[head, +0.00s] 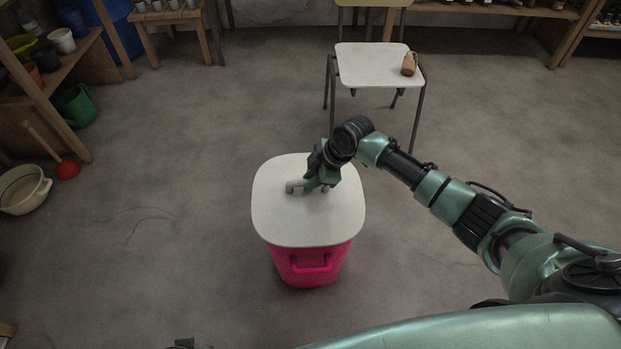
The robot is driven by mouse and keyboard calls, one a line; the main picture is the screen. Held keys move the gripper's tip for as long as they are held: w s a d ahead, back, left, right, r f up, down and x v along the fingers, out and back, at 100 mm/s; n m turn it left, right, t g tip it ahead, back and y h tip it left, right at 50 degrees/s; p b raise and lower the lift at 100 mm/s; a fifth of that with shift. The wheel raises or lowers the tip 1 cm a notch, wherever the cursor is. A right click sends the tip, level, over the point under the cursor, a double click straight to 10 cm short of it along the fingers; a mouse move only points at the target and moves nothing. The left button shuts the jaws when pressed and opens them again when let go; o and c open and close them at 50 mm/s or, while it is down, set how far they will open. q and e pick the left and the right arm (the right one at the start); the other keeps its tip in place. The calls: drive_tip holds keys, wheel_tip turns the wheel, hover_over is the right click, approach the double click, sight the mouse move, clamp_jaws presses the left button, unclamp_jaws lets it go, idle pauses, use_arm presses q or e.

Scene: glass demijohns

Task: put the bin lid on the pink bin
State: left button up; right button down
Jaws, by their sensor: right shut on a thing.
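The pink bin (312,264) stands on the floor in front of me, with a handle on its near side. The white bin lid (305,229) lies over the top of the bin and covers its opening. From this angle I cannot tell whether the lid is fully seated or slightly above the rim. My right gripper (308,187) is at the middle of the lid, shut on the lid's grey handle (294,186). My left gripper is not in view.
A small table (372,65) with a brown jug (408,64) stands behind the bin. At the left are a cream basin (22,190), a red plunger (67,170), a green watering can (77,105) and wooden shelves. The floor around the bin is clear.

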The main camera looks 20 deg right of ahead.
drive_tip(key=shift+f, duration=0.55)
idle(1.1)
drive_tip(key=shift+f, duration=0.1)
idle(0.7)
drive_tip(key=shift+f, duration=0.15)
idle(0.4)
drive_tip(key=c, duration=0.9)
unclamp_jaws()
drive_tip(key=shift+p, duration=0.3)
